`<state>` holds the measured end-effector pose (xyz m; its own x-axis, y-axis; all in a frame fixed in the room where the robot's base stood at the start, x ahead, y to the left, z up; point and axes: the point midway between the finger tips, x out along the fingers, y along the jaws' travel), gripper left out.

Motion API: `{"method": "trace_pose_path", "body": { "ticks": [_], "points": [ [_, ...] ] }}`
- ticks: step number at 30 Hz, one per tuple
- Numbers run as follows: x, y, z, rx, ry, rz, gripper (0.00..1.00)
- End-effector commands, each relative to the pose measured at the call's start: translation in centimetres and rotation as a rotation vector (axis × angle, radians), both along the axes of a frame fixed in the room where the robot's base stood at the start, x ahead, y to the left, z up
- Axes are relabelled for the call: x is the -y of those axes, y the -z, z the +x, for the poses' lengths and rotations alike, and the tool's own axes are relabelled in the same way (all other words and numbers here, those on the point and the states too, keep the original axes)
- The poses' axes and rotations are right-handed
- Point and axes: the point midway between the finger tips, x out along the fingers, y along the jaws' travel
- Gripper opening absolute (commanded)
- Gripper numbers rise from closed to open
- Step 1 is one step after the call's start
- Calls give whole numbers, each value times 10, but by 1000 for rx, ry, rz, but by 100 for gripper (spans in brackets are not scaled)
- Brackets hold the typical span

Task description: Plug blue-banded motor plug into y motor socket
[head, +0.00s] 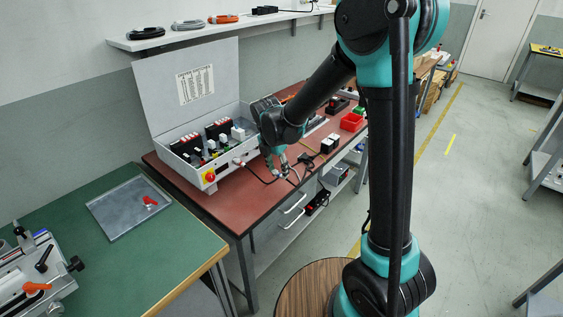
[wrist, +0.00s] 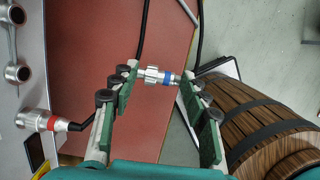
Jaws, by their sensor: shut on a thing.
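The blue-banded motor plug (wrist: 153,75) is a silver connector with a blue ring, seen in the wrist view. My gripper (wrist: 159,77) is shut on it, with green-padded fingers at its two ends. A black cable runs near the plug. In the head view my gripper (head: 283,172) is over the red-topped bench, right of the control box (head: 190,185); the plug is too small to make out there. Two round sockets (wrist: 17,73) (wrist: 16,15) show on the box wall in the wrist view, apart from the plug. Their labels cannot be read.
A red-banded plug (wrist: 40,121) sits in a socket on the same wall, near my left finger. The box's lid (head: 190,85) stands open. Small parts and a red bin (head: 351,122) lie along the red bench (head: 235,200). A wooden barrel-like stool (wrist: 262,125) is at right.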

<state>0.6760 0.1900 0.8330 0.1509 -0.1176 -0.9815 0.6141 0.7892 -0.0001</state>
Motion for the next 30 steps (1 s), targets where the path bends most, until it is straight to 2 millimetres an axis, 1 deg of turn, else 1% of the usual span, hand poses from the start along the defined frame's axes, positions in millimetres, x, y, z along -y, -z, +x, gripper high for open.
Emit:
{"method": "trace_pose_path", "body": {
  "ticks": [9, 15, 21, 29, 30],
  "points": [
    [0, 28, 1, 1, 1, 0, 16],
    [1, 41, 1, 1, 1, 0, 16],
    [1, 46, 0, 1, 1, 0, 16],
    [1, 47, 0, 1, 1, 0, 16],
    [1, 47, 0, 1, 1, 0, 48]
  ]
}}
